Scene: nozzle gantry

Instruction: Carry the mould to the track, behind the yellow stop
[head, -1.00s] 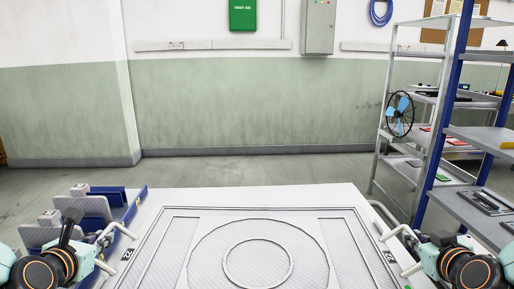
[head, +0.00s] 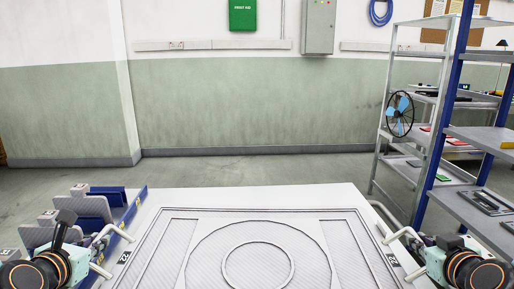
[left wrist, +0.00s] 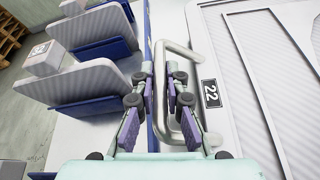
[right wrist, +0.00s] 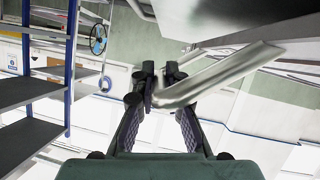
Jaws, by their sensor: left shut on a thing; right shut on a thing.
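The mould (head: 257,214) is a large pale panel with a ring relief, filling the bottom of the head view. A "22" label shows on its edge in the left wrist view (left wrist: 210,93). My left gripper (head: 103,243) is shut on the bar handle at the mould's left side; the left wrist view shows the fingers (left wrist: 163,77) on either side of that bar. My right gripper (head: 412,243) is shut on the right handle (right wrist: 215,78), with its fingertips (right wrist: 158,75) at the bar's end. I cannot make out the track or the yellow stop.
A blue-based rack (head: 133,207) with upright grey plates (head: 83,208) stands close to the mould's left side. A blue-post shelf unit (head: 455,120) stands at the right, with a fan (head: 400,114) behind it. Bare floor (head: 250,170) lies between mould and wall.

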